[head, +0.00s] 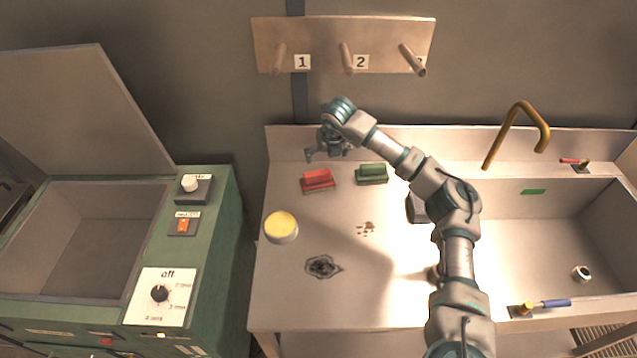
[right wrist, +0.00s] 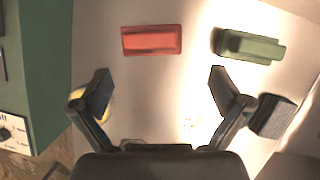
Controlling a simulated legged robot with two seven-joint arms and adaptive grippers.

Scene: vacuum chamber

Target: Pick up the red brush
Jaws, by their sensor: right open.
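The red brush (head: 317,181) lies on the pale counter near its back left, and it also shows in the right wrist view (right wrist: 151,40) at the top, left of centre. My right gripper (head: 328,154) is above the back of the counter, just behind the red brush in the head view. In the right wrist view the right gripper (right wrist: 160,85) has its fingers wide apart with nothing between them, and the red brush lies beyond the fingertips. A green brush (head: 372,174) lies to the right of the red one. My left gripper is not in view.
A yellow-topped round container (head: 281,228), a dark stain (head: 322,266) and reddish spots (head: 366,229) are on the counter (head: 290,300). A sink (head: 530,240) with a brass tap (head: 519,120) is at right. A green machine (head: 205,250) stands at left. Numbered pegs (head: 345,58) are on the wall.

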